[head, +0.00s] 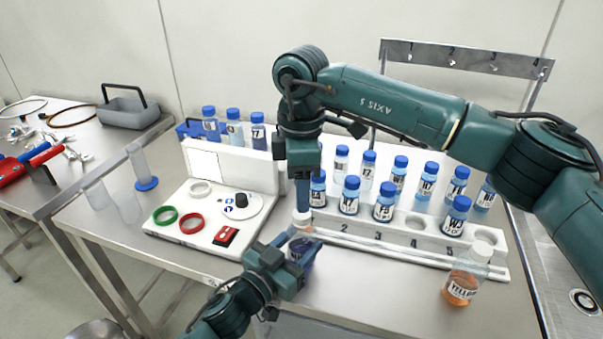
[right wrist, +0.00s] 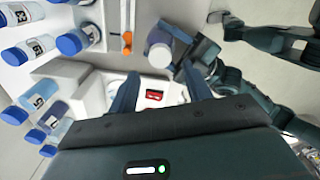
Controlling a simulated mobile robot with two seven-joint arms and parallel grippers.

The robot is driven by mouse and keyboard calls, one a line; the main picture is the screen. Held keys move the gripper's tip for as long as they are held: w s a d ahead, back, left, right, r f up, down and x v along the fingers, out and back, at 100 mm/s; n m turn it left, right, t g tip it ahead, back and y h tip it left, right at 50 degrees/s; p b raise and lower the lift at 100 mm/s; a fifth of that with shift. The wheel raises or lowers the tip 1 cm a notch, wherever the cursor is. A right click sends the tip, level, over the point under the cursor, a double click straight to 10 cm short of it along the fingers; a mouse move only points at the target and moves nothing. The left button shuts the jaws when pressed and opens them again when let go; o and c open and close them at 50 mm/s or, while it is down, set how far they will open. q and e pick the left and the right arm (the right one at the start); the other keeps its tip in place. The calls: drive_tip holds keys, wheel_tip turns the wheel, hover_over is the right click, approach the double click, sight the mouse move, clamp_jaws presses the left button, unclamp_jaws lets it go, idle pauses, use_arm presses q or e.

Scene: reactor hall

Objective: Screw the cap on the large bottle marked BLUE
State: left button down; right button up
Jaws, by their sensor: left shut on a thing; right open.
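The bottle with dark blue contents (head: 304,252) is upright in my left gripper (head: 298,262), which is shut on it at the front edge of the bench. Its label is mostly hidden by the jaws. A pale round top, seemingly a white cap (head: 302,217), shows at its mouth; whether it is screwed down I cannot tell. My right gripper (head: 302,203) points down just above that top, with its fingers apart. In the right wrist view its fingers (right wrist: 161,85) are open and empty, and the bottle (right wrist: 159,52) lies beyond them.
A white rack (head: 432,243) with several blue-capped bottles stands right of the grippers. A white-capped YELLOW bottle (head: 465,275) stands at the front right. A white panel (head: 205,225) with rings and a dial is at left, near empty cylinders (head: 141,165).

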drive_tip(key=n, duration=0.4)
drive_tip(key=shift+r+n, duration=0.2)
drive_tip(key=shift+n, duration=0.1)
drive_tip(key=n, duration=0.4)
drive_tip(key=shift+r, duration=0.2)
drive_tip(key=n, duration=0.4)
drive_tip(key=shift+r+n, duration=0.15)
drive_tip(key=shift+n, duration=0.25)
drive_tip(key=n, duration=0.4)
drive_tip(key=shift+r, duration=0.2)
drive_tip(key=n, duration=0.4)
drive_tip(key=shift+r+n, duration=0.15)
drive_tip(key=shift+n, duration=0.15)
drive_tip(key=n, duration=0.4)
drive_tip(key=shift+r, duration=0.2)
drive_tip(key=n, duration=0.4)
drive_tip(key=shift+r, duration=0.15)
drive_tip(key=n, duration=0.6)
drive_tip(key=shift+r, duration=0.25)
